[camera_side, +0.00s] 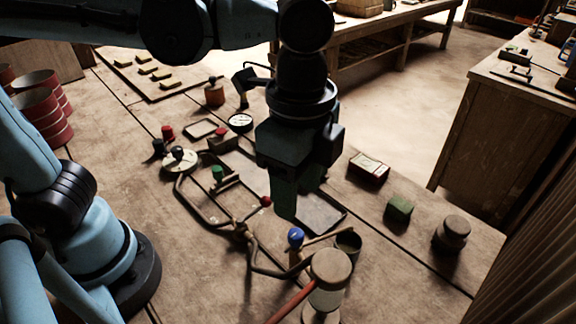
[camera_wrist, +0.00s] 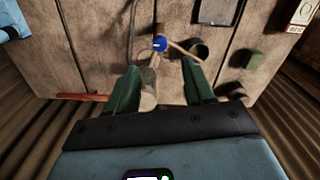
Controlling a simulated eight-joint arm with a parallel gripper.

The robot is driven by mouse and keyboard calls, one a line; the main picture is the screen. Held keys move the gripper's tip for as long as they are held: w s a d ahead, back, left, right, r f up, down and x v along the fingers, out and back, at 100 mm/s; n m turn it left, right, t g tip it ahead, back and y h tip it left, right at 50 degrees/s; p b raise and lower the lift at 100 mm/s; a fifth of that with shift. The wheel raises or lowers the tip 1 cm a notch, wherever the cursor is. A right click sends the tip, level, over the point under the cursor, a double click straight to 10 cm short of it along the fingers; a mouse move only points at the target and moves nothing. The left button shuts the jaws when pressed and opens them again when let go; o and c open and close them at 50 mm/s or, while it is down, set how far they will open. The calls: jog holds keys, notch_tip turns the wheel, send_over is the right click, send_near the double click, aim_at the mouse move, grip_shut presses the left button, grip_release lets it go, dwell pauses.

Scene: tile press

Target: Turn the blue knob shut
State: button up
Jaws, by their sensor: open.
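The blue knob (camera_side: 296,236) sits on a pipe frame on the wooden bench, with a pale bar reaching out to its right. In the wrist view the blue knob (camera_wrist: 160,43) lies ahead of and between my fingertips. My gripper (camera_side: 285,205) points down above the bench, just up from the knob in the side view and apart from it. In the wrist view my gripper (camera_wrist: 159,70) has its two green fingers spread wide, with nothing held between them. The green knob (camera_side: 217,173) and a small red knob (camera_side: 266,201) sit on the same frame.
A dark cup (camera_side: 348,243) is just right of the knob. A green block (camera_side: 399,209), a round weight (camera_side: 452,234) and a small box (camera_side: 369,168) lie further right. Bare bench shows between them.

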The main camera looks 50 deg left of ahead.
jog(key=shift+r, duration=1.75)
jog(key=shift+a, duration=0.1)
jog(key=w+a+f+n+t, duration=0.2)
jog(key=a+f+n+t, duration=0.1)
jog(key=a+n, duration=0.4)
jog(key=w+a+f+n+t, duration=0.2)
jog(key=a+f+n+t, duration=0.2)
jog(key=a+n, duration=0.4)
jog(key=a+f, duration=0.1)
jog(key=a, duration=0.3)
jog(key=shift+w+a, duration=0.2)
jog(key=shift+w, duration=0.05)
